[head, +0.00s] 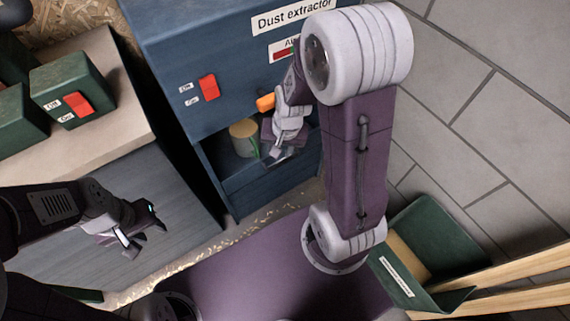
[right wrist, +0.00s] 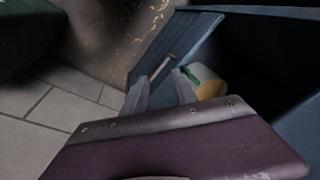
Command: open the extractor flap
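The dust extractor (head: 160,55) is a blue cabinet at the top middle of the head view. Its lower front has an opening with a tan-topped cylinder (head: 243,138) inside. The flap (head: 262,178) is lowered outward from this opening. In the right wrist view the flap (right wrist: 185,35) stands out from the dark opening and carries a grey bar handle (right wrist: 165,68). My right gripper (right wrist: 160,82) has its fingers apart, with the bar showing between their tips; contact is unclear. My left gripper (head: 140,228) is open and empty, left of the extractor.
A red switch (head: 209,87) and an orange piece (head: 265,102) are on the extractor front. Green switch boxes (head: 75,85) stand on the bench at left. A green bin (head: 425,235) and wooden boards (head: 520,280) are at lower right, by the tiled floor.

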